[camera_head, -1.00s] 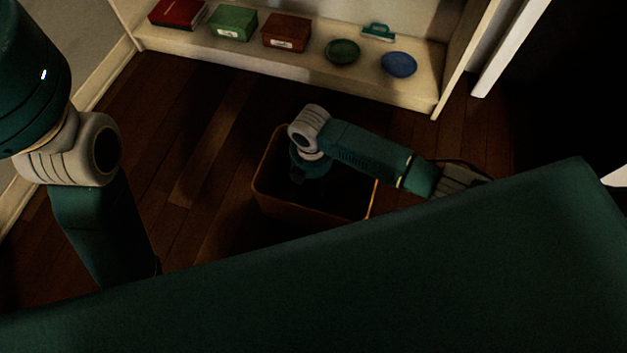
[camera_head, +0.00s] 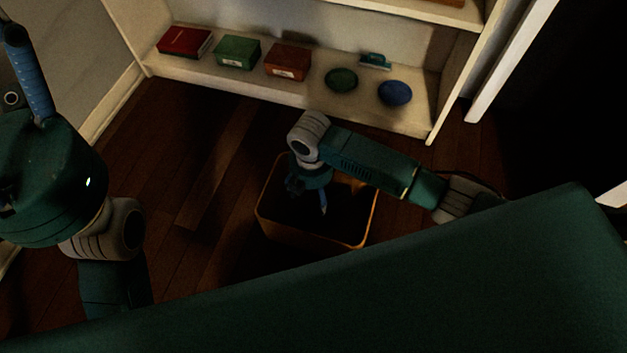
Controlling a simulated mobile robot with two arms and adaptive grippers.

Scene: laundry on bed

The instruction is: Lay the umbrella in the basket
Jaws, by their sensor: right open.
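The orange-brown basket (camera_head: 313,237) stands on the dark wooden floor, and its inside is very dark. My right gripper (camera_head: 308,199) is open and points down over the basket's opening, with its bluish fingers apart. I cannot make out the umbrella; the basket's dark inside and my own arm hide much of that area.
A low white shelf (camera_head: 215,77) stands behind the basket. It holds a red book (camera_head: 184,41), a green box (camera_head: 238,51), a brown box (camera_head: 288,61), a green dish (camera_head: 341,80), a blue dish (camera_head: 394,92) and a teal item (camera_head: 375,61). Floor left of the basket is clear.

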